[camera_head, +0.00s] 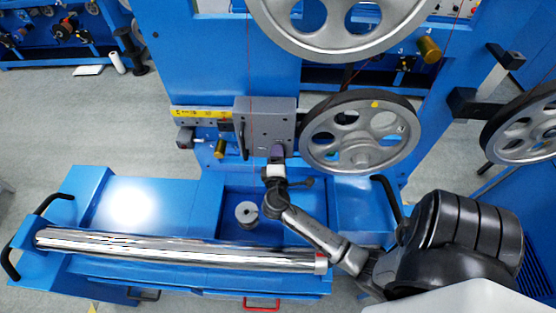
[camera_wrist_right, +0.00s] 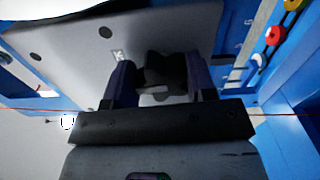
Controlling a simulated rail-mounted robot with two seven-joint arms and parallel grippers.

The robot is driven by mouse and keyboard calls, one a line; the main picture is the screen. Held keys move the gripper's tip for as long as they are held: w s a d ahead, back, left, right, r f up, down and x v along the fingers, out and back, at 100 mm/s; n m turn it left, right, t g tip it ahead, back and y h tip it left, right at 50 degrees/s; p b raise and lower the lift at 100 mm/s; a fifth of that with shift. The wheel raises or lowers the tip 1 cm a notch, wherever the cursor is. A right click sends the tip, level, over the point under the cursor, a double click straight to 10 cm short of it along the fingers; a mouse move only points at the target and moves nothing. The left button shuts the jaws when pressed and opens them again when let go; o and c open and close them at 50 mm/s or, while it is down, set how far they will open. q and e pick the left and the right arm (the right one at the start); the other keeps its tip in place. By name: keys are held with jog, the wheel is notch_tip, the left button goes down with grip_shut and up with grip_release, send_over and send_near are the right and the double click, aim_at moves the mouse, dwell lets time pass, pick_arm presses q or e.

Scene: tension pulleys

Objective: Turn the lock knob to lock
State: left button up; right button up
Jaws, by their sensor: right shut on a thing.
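The lock knob (camera_wrist_right: 165,72) is a black lobed knob on the face of a grey metal block (camera_head: 265,118). It shows between the two fingers of my right gripper (camera_wrist_right: 160,82) in the wrist view. My right gripper (camera_head: 277,152) reaches up to the lower right part of the block in the head view and is shut on the knob. The gripper hides the knob in the head view. A small label (camera_wrist_right: 118,55) sits on the block face beside the knob. I cannot read the knob's lock position. My left gripper is not in view.
A spoked grey pulley wheel (camera_head: 361,134) stands close right of the block, with a larger wheel (camera_head: 340,48) above. A gold knob (camera_head: 220,149) is at left. A long shiny roller (camera_head: 180,248) lies across the blue bench, near a small slotted weight (camera_head: 246,213).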

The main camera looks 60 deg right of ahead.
jog(key=shift+f+m+b, duration=0.1)
jog(key=shift+m+b, duration=0.25)
jog(key=shift+m, duration=0.15)
jog(key=o, duration=0.9)
jog(key=shift+s+a, duration=0.15)
jog(key=shift+a, duration=0.15)
jog(key=shift+b+v, duration=1.15)
jog(key=shift+v, duration=5.45)
